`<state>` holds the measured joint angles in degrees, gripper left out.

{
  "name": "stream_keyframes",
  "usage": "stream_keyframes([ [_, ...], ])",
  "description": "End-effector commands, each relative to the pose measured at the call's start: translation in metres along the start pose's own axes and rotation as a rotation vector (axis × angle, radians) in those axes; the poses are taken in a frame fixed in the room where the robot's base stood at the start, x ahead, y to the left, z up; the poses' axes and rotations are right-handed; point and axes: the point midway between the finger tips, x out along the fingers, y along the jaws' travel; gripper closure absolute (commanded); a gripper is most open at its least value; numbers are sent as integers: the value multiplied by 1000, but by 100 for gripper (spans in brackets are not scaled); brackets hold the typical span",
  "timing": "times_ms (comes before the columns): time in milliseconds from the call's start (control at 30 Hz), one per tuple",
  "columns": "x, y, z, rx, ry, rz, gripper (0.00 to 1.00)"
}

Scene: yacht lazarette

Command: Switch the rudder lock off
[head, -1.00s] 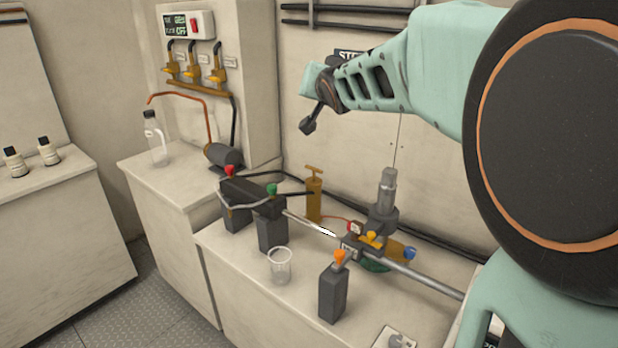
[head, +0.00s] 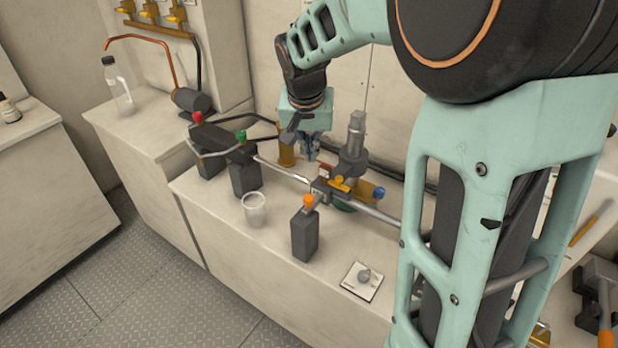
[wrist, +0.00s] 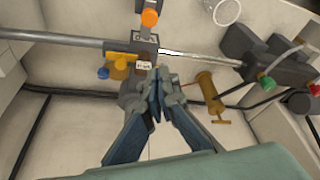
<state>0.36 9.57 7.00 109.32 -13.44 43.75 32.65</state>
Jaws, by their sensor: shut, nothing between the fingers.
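No readable label names the rudder lock. A small red-topped switch block (head: 327,168) sits by the clamp on the steel rod (head: 375,212). In the wrist view, a small white-faced block (wrist: 142,66) by the rod, likely the same part, lies just beyond my fingertips. My gripper (head: 310,155) points down behind the rod, close to this block. In the wrist view my gripper (wrist: 155,85) has its fingers together and holds nothing. Whether the fingertips touch the block cannot be told. A grey knob on a white plate (head: 360,281) lies at the counter's front.
A brass pump (wrist: 210,95), a grey upright cylinder (head: 354,138) and a yellow part with a blue knob (head: 378,192) crowd the rod. An orange-topped post (head: 304,235) and a clear cup (head: 255,210) stand in front. Dark hoses run along the wall.

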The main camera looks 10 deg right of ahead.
Motion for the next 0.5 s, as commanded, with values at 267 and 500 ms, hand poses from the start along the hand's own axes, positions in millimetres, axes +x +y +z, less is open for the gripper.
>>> stream_keyframes([
  [267, 2, 0, 0, 0, 1, 0, 100],
  [500, 31, 0, 0, -1, -2, 1, 100],
])
